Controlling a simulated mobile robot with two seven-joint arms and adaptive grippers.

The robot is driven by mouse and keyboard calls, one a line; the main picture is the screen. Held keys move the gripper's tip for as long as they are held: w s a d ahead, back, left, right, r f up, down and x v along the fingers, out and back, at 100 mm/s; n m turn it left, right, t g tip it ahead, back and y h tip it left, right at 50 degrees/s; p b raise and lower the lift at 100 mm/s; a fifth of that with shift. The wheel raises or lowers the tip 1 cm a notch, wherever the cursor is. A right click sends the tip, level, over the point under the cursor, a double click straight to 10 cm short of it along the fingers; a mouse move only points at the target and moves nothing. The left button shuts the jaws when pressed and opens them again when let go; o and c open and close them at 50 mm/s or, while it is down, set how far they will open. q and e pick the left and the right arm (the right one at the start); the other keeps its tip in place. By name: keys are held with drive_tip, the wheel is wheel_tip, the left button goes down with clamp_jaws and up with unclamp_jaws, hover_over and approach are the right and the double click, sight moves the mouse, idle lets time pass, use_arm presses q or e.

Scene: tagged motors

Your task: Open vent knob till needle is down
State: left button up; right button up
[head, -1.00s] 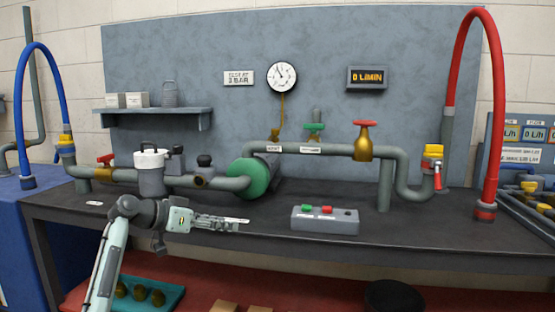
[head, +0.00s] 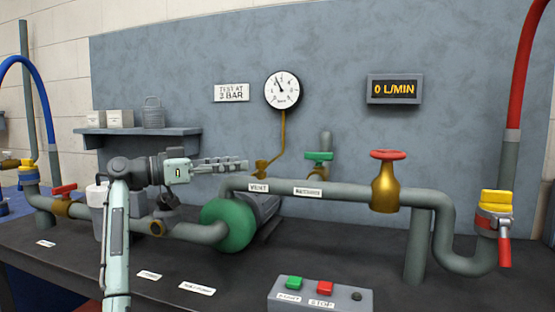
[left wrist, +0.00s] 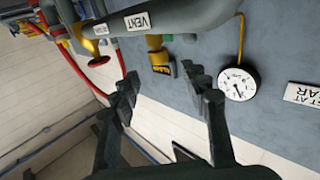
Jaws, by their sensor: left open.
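A small brass knob or fitting (head: 261,168) sits on the pipe above the VENT label (head: 258,188), at the foot of the gauge's brass line. The round white gauge (head: 281,90) has its needle pointing up and slightly left. My left gripper (head: 240,165) is just left of the brass fitting, pointing right, and looks empty. I cannot tell exact depth.
A green-handled valve (head: 319,157) and a red-handled brass valve (head: 387,170) stand along the pipe to the right. The green pump (head: 228,224) is below my gripper. A button box (head: 320,296) is in front. The flow display (head: 394,89) reads 0 L/MIN.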

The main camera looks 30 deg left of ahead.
sight(261, 161)
use_arm(q)
drive_tip(key=p+x, duration=0.1)
drive_tip(key=x, duration=0.5)
drive_tip(key=shift+w+d+r+p, duration=0.15)
drive_tip(key=shift+d+p, duration=0.1)
drive_tip(key=shift+p, duration=0.05)
drive_tip(key=shift+w+d, duration=0.25)
drive_tip(key=shift+w, duration=0.2)
use_arm(e)
drive_tip(key=shift+g, duration=0.3)
drive_tip(key=f, duration=0.1)
drive_tip(key=s+f, duration=0.1)
drive_tip(key=f, duration=0.1)
drive_tip(key=s+f, duration=0.1)
drive_tip(key=shift+s+f, duration=0.2)
drive_tip(key=shift+f, duration=0.2)
use_arm(q)
clamp_jaws()
